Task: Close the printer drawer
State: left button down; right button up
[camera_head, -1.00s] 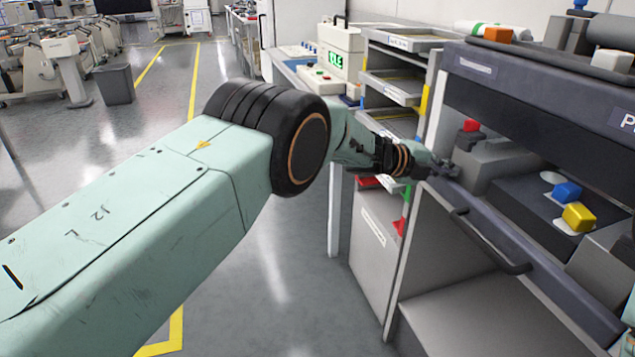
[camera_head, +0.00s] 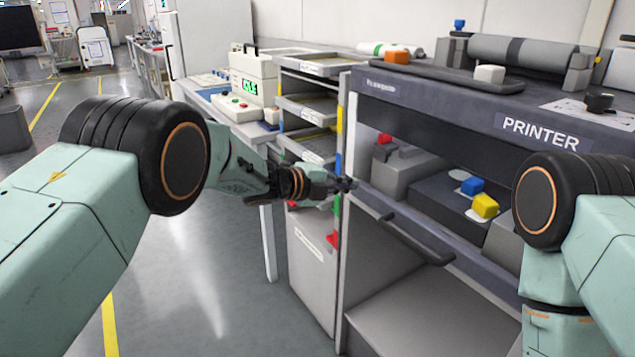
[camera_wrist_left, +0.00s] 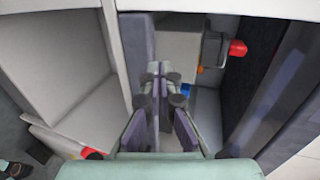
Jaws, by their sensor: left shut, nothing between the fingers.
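The printer (camera_head: 440,108) stands at the right in the head view. Below its dark upper housing is a long dark front bar (camera_head: 465,262) with a black handle (camera_head: 415,238). Grey parts with blue (camera_head: 472,186), yellow (camera_head: 485,206) and red (camera_head: 384,139) pieces show behind the bar. My left gripper (camera_head: 346,184) is shut and empty at the bar's left end. In the left wrist view its fingertips (camera_wrist_left: 157,74) lie beside a purple-grey edge (camera_wrist_left: 139,45); contact cannot be told. My right arm shows at the right, its gripper out of view.
An open grey compartment (camera_head: 425,310) lies under the bar. A shelf unit with trays (camera_head: 305,108) stands left of the printer, with a cream device (camera_head: 253,82) on a bench beside it. The floor (camera_head: 215,290) in front is clear.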

pick_arm(q)
jog(key=p+v, duration=0.2)
jog(key=v, duration=0.5)
jog(key=s+a+f+n+g+y, duration=0.1)
jog(key=s+a+f+n+y, duration=0.3)
jog(key=s+a+f+n, duration=0.5)
jog(key=s+a+f+n+y, duration=0.45)
jog(key=s+f+n, duration=0.55)
jog(key=f+n, duration=0.3)
jog(key=s+a+f+n+g+y, duration=0.1)
jog(key=s+a+n+g, duration=0.1)
jog(key=s, duration=0.8)
jog(key=s+a+f+n+g+y+p, duration=0.1)
jog(key=s+a+f+n+g, duration=0.1)
jog(key=s, duration=0.9)
jog(key=s+a+f+n+g+y, duration=0.1)
jog(key=s+a+n+g, duration=0.2)
jog(key=s, duration=0.7)
jog(key=shift+s+f+g+p, duration=0.25)
jog(key=shift+s+g+p, duration=0.05)
jog(key=shift+s, duration=0.1)
jog(key=shift+a, duration=0.1)
